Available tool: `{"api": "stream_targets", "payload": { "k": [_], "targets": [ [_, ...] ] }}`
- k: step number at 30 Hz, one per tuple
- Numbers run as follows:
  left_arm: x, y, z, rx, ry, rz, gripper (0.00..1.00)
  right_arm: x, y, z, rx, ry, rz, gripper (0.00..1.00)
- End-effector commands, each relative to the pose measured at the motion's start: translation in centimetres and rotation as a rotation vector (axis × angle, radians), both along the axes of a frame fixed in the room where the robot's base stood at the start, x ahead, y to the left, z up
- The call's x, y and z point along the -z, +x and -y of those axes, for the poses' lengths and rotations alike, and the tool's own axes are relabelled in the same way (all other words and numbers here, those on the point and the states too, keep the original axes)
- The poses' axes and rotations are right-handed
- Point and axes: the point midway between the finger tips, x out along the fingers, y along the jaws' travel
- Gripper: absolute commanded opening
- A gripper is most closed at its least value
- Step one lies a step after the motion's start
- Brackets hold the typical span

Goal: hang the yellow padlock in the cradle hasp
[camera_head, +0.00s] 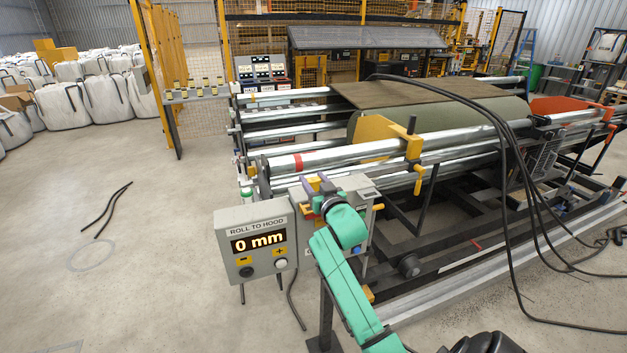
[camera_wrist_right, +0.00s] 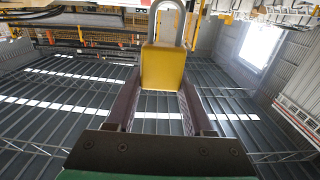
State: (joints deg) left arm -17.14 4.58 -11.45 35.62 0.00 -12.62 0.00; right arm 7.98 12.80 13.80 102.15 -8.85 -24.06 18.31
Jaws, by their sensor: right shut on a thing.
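The yellow padlock (camera_wrist_right: 163,68) is held between the two fingers of my right gripper (camera_wrist_right: 160,95) in the right wrist view, its grey shackle pointing up and away from the gripper. In the head view my right gripper (camera_head: 316,188) is at the end of the green arm, beside the control box and in front of the machine's near end. Only bits of yellow show there between the purple fingers. I cannot pick out the cradle hasp with certainty; the arm and gripper cover part of that area. My left gripper is not in view.
A grey control box (camera_head: 256,243) reading 0 mm stands just left of my right gripper. Metal rollers (camera_head: 340,151) with a yellow clamp (camera_head: 413,150) lie behind it. Black hoses (camera_head: 516,170) hang at the right. The floor at left is mostly clear.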

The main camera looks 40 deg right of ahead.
Motion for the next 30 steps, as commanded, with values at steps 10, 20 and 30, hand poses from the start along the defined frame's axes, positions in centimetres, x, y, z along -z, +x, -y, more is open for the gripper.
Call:
{"api": "stream_targets", "payload": {
  "k": [10,20,30],
  "targets": [
    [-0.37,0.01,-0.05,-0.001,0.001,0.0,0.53,-0.17,-0.03,-0.04,0.0,0.0,0.0,0.0],
    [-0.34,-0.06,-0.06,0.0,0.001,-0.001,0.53,-0.05,-0.04,-0.06,0.0,0.0,0.001,0.0],
    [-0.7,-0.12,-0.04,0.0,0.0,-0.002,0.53,-0.09,-0.02,-0.05,0.0,0.0,0.001,0.0]
  ]
}}
